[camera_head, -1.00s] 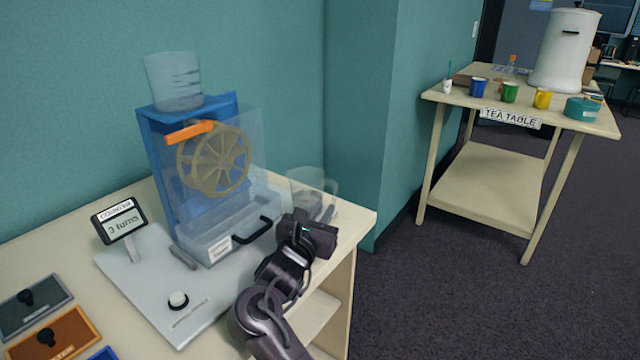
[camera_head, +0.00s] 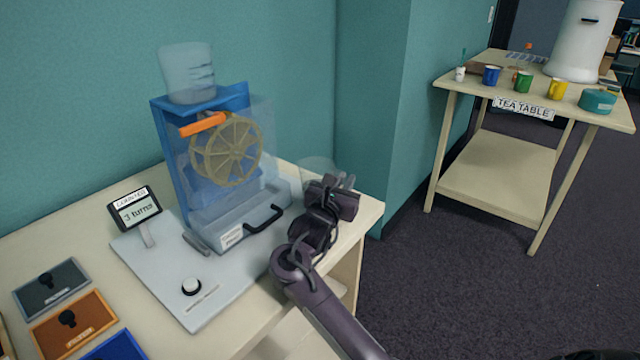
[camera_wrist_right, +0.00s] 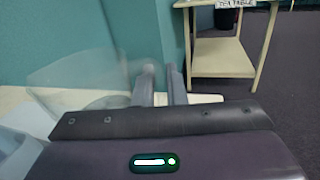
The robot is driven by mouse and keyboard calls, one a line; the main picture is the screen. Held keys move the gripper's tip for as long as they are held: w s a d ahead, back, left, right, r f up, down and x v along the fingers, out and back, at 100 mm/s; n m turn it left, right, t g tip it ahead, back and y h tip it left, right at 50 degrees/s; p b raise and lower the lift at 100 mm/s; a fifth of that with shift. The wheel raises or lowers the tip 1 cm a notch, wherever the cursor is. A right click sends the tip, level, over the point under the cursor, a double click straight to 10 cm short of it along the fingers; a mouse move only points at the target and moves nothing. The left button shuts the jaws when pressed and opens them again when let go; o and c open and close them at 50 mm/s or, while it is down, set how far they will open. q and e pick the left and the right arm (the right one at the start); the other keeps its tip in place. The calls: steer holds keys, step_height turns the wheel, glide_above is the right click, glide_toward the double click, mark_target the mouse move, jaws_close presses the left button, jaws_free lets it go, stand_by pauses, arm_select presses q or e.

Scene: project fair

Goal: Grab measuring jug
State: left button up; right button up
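The clear measuring jug (camera_head: 318,168) stands on the pale table to the right of the blue wheel machine. My right gripper hides most of it in the head view. In the right wrist view the jug's clear wall (camera_wrist_right: 80,85) fills the left side, beside the fingers. My right gripper (camera_head: 340,185) is at the jug's right side. In the wrist view its two fingers (camera_wrist_right: 160,85) are apart with a gap between them. I cannot tell whether the jug's handle lies in that gap. My left gripper is not in view.
The blue machine (camera_head: 160,150) has a spoked wheel, an orange crank, a clear drawer (camera_head: 235,222) with a black handle and a clear cup (camera_head: 187,75) on top. A counter display (camera_head: 137,207) reads 3 turns. The tea table (camera_head: 495,175) stands apart at right.

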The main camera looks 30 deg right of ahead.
jaws_close()
steer(key=shift+r, duration=0.1)
